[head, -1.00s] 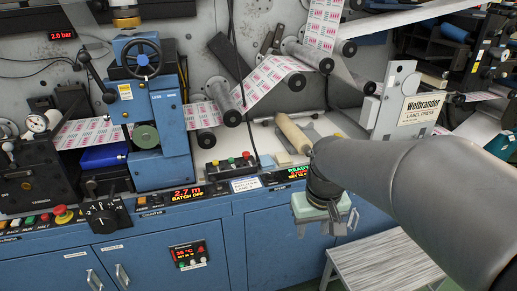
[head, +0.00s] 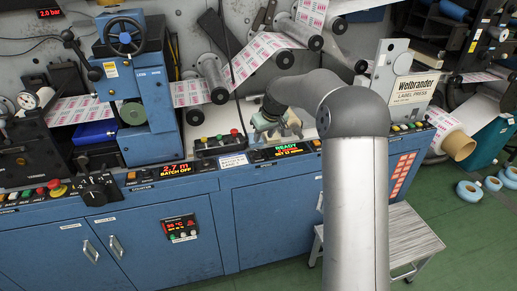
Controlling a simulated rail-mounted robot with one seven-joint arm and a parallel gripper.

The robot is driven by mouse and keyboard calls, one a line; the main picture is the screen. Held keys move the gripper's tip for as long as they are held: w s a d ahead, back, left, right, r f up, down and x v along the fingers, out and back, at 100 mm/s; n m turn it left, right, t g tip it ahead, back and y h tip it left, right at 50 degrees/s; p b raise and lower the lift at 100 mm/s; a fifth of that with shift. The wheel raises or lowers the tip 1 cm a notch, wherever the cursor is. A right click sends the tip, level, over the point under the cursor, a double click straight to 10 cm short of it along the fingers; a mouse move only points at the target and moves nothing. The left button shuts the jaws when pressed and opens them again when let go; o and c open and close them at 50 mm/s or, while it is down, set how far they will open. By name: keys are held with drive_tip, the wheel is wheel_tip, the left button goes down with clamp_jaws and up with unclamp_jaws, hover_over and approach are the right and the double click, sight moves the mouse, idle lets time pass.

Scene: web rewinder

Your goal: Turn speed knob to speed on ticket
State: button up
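A large black rotary knob (head: 97,188) with pale scale marks sits on the blue machine's front console at left; its label and setting are too small to read. A small white card with blue print (head: 233,161) lies on the console near the middle; it may be the ticket, but its text is unreadable. The display (head: 288,150) right of it shows READY, with a smaller blurred line below. My gripper (head: 268,132) is above the bench just behind this display, well right of the knob. Its fingers are small and partly hidden, so their opening is unclear.
A button box (head: 218,143) stands on the bench left of my gripper. A red stop button (head: 57,189) is close left of the knob. Another display (head: 176,170) reads 2.7 m, BATCH OFF. A slatted stool (head: 405,235) stands front right. Space before the left console is clear.

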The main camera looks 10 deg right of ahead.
sight(258, 151)
drive_tip(key=p+x, duration=0.1)
drive_tip(key=x, duration=0.8)
drive_tip(key=shift+f, duration=0.4)
drive_tip(key=shift+c, duration=0.3)
drive_tip(key=c, duration=0.6)
